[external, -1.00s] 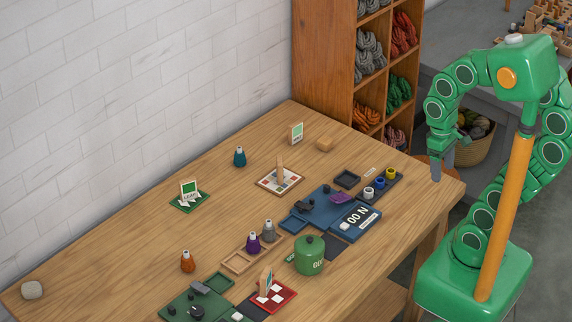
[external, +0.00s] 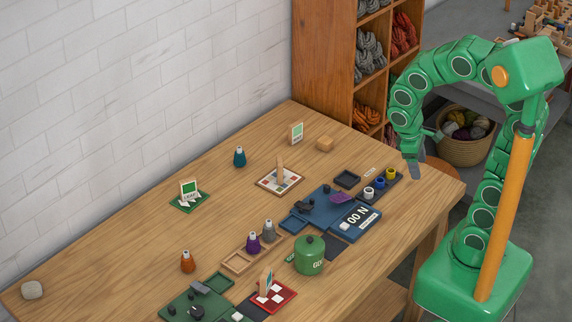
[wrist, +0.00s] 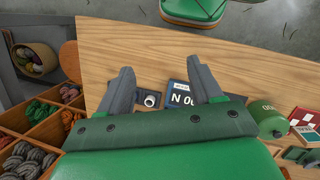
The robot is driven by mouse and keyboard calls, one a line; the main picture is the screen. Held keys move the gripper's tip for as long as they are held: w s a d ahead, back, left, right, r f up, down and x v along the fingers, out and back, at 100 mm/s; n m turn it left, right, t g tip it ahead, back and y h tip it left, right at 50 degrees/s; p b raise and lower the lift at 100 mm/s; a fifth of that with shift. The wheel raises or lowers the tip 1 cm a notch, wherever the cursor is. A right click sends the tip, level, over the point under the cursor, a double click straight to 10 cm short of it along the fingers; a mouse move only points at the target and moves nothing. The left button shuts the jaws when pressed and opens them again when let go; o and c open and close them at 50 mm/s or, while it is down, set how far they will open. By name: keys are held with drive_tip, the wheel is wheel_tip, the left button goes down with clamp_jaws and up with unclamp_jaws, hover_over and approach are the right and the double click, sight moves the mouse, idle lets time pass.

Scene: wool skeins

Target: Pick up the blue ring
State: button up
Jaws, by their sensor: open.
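The blue ring (external: 379,183) sits in a dark narrow tray (external: 399,181) near the right end of the table, between a white ring (external: 368,193) and a yellow ring (external: 390,173). My gripper (external: 414,172) is to the right of the yellow ring and apart from the rings. The white ring (wrist: 150,100) shows there between the fingers; I cannot make out the blue ring, which my gripper seems to hide.
A blue board with an "00 N" panel (external: 358,220) lies left of the rings. A green lidded pot (external: 309,257) stands nearer the front. The table's right corner (external: 445,190) is bare.

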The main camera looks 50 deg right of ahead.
drive_tip(key=w+d+f+n+h, duration=0.3)
drive_tip(key=w+f+n+h, duration=0.35)
drive_tip(key=w, duration=0.35)
drive_tip(key=n+t+h, duration=0.2)
drive_tip(key=n+h, duration=0.2)
drive_tip(key=n, duration=0.3)
approach(382, 179)
drive_tip(key=v, duration=0.2)
drive_tip(key=s+v, duration=0.1)
drive_tip(key=v, duration=0.2)
drive_tip(key=shift+s, duration=0.1)
drive_tip(key=shift+w+a+f+n+h, duration=0.25)
drive_tip(key=shift+w+a+f+n, duration=0.1)
drive_tip(key=shift+f+n, duration=0.15)
drive_tip(key=shift+x, duration=5.95)
drive_tip(key=shift+w+d+r, duration=0.1)
drive_tip(key=shift+w+r, duration=0.05)
drive_tip(key=c, duration=1.1)
